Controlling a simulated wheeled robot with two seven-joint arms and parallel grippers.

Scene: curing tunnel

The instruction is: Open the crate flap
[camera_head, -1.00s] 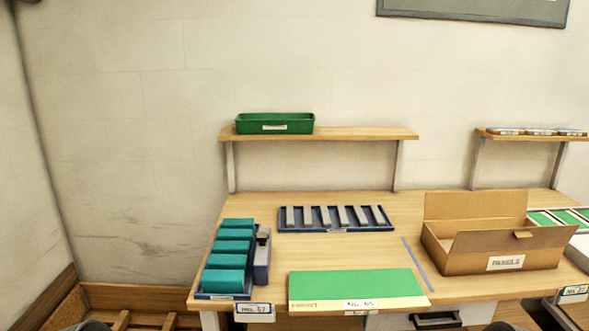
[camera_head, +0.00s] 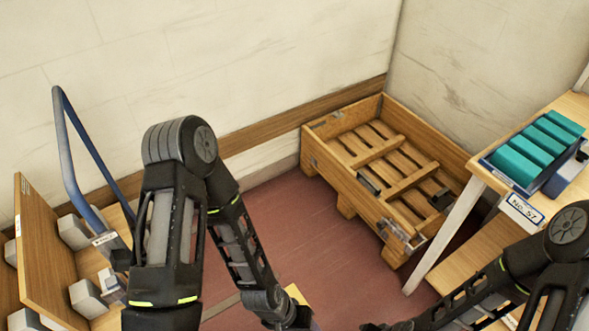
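The open-topped wooden crate (camera_head: 388,165) stands on the floor right of centre, against the wall corner. Its slatted floor shows inside. Its long near side panel (camera_head: 350,192) stands upright, with metal fittings at both ends; it may be the flap, but I cannot tell for sure. A metal latch-like fitting (camera_head: 398,230) sits at its near right corner. My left arm reaches down at left of centre and my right arm comes in from the lower right. Both end at the bottom edge, nearer than the crate and apart from it in the picture. Both gripper fingers are out of the frame.
A wooden trolley or rack with a blue handle (camera_head: 65,150) and pale blocks (camera_head: 75,232) stands at left. At right is a table (camera_head: 568,205) with teal blocks (camera_head: 540,145) in a tray; its leg (camera_head: 445,235) stands close to the crate. Red floor (camera_head: 285,220) is clear left of the crate.

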